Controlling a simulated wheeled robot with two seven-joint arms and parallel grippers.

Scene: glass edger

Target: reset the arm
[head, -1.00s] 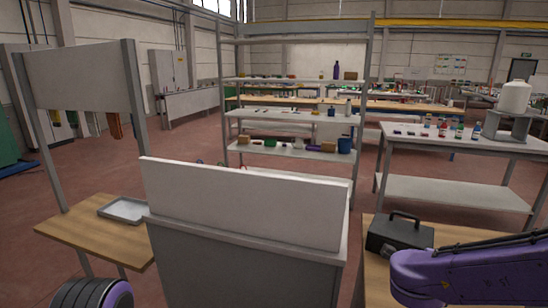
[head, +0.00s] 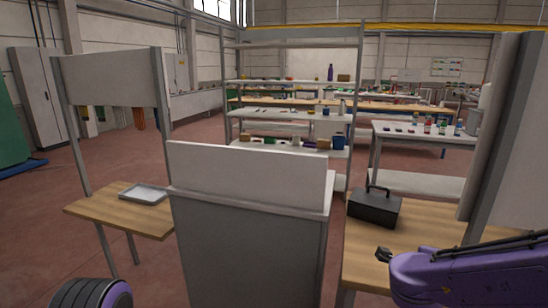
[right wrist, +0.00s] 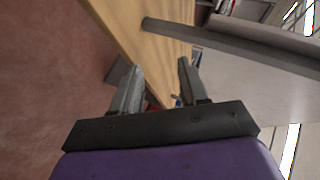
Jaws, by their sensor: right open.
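My right arm (head: 460,278), purple, comes in from the lower right in the head view, over the right wooden table (head: 415,225). A small dark part shows at its left end; I cannot make out the fingers there. In the right wrist view my right gripper (right wrist: 160,78) has its two grey fingers apart with nothing held between them. A wooden table edge (right wrist: 145,45) and a grey post (right wrist: 225,45) lie beyond the fingers. Of my left arm only a black and purple rounded part (head: 92,294) shows at the lower left; its gripper is out of view.
A black toolbox (head: 375,206) stands on the right table, behind my right arm. A grey panel (head: 515,140) with a post rises at the right edge. A grey cabinet (head: 245,240) stands in front. A tray (head: 143,193) lies on the left table. Shelving (head: 290,115) stands behind.

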